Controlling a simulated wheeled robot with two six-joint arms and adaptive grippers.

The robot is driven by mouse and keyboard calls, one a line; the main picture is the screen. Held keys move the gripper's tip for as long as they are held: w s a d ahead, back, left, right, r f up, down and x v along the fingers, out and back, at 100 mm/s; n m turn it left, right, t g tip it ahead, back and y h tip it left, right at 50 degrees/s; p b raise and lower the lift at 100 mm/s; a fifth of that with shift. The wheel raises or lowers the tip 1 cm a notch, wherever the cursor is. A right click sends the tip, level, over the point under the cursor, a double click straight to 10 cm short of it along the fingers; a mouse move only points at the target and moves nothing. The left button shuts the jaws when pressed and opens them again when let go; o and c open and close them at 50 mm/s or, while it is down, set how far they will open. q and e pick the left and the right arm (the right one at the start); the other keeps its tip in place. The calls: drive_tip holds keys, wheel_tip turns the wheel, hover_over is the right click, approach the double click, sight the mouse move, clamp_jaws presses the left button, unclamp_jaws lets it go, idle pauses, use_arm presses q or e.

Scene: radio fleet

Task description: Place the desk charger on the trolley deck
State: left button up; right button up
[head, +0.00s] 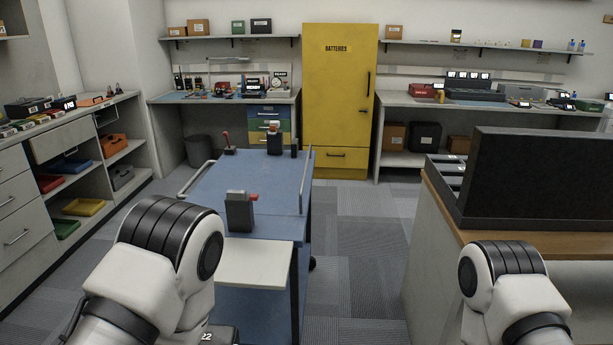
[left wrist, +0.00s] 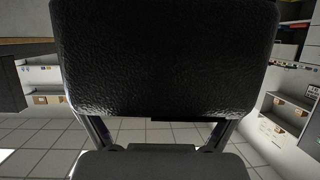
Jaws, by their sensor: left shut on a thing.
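A black, textured block, apparently the desk charger (left wrist: 165,55), fills the upper middle of the left wrist view. My left gripper (left wrist: 160,135) is shut on it; its fingers show at both sides below the block. In the head view the left gripper is hidden behind my left arm, and a dark piece marked "22" shows at the bottom edge. The trolley deck (head: 205,185) is blue and lies ahead of my left arm, with a pale front flap (head: 252,268). My right gripper is out of view; only the right arm shows.
On the deck stand a grey device with a red part (head: 240,212) near the front, a dark device (head: 274,140) and a red-topped item (head: 228,146) at the back. Much of the deck between is bare. A wooden counter with a black panel (head: 545,185) stands right.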

use_arm(q)
drive_tip(key=shift+s+f, duration=1.05)
drive_tip(key=shift+s, duration=0.1)
drive_tip(key=shift+w+r, duration=0.2)
drive_tip(key=shift+r, duration=0.4)
drive_tip(key=shift+d+r, duration=0.1)
drive_tip(key=shift+r, duration=0.05)
drive_tip(key=d+r+m+g+h, duration=0.2)
drive_tip(key=d+m+g+h, duration=0.4)
drive_tip(key=d+m, duration=0.1)
drive_tip(key=s+d+r+m+g+h, duration=0.1)
drive_tip(key=d+r+m+g+h, duration=0.2)
drive_tip(key=d+m+g+h, duration=0.3)
drive_tip(key=shift+d+m+h, duration=0.65)
drive_tip(key=shift+m+h, duration=0.05)
drive_tip(key=shift+m, duration=1.4)
